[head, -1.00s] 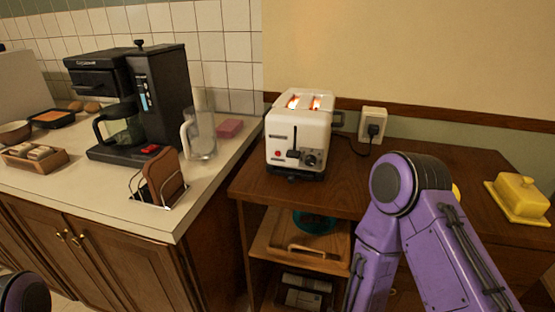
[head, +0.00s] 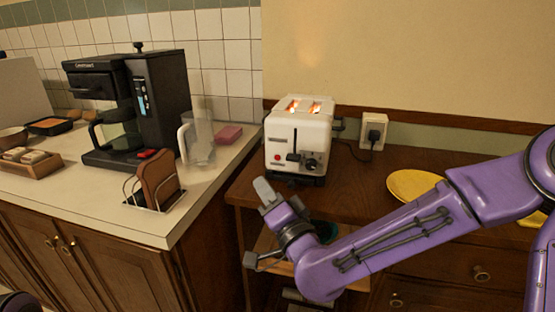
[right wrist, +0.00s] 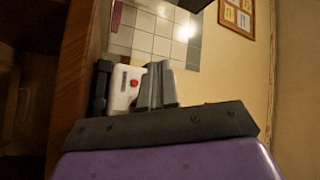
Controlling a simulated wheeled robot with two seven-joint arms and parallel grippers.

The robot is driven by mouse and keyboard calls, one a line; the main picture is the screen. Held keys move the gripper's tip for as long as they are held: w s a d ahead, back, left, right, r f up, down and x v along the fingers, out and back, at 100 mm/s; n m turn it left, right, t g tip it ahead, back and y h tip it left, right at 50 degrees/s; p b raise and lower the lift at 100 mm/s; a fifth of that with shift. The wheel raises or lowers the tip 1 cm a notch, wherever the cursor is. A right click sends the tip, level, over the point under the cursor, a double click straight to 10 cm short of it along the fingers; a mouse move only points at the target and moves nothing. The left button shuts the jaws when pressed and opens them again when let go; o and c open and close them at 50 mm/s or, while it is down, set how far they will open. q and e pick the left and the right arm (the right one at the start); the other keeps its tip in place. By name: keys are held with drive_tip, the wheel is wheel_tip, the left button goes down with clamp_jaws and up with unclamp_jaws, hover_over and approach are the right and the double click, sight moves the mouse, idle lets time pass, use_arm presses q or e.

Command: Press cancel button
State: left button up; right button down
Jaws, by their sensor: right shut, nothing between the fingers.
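A white toaster (head: 299,137) stands on the wooden cabinet top, its two slots glowing orange. Its front has a dark lever, a dial at the right and a small red button (head: 277,157) at the lower left, which I take for the cancel button. My right gripper (head: 263,187) is shut and empty, in front of and below the toaster's left front, apart from it. In the right wrist view the shut fingers (right wrist: 157,85) point toward the toaster (right wrist: 121,89), with the red button (right wrist: 134,83) just left of them. At the lower left of the head view only a bit of my left arm shows; its gripper is out of view.
A yellow plate (head: 412,185) lies right of the toaster, partly behind my right arm. A wall outlet (head: 373,131) with a plugged cord is behind.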

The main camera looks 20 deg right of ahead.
sight(277, 158)
drive_tip(key=w+d, duration=0.1)
drive_tip(key=w, duration=0.1)
drive_tip(key=w+d, duration=0.1)
drive_tip(key=w, duration=0.1)
drive_tip(key=w+d+p, duration=0.1)
drive_tip(key=w+d, duration=0.1)
drive_tip(key=shift+w+d, duration=0.5)
drive_tip(key=shift+w, duration=0.15)
idle(1.7)
drive_tip(key=shift+w+d, duration=0.2)
drive_tip(key=shift+w, duration=0.15)
drive_tip(key=shift+w+d, duration=0.2)
drive_tip(key=shift+w, duration=0.05)
idle(0.5)
drive_tip(key=shift+s+a, duration=0.45)
drive_tip(key=shift+s, duration=0.15)
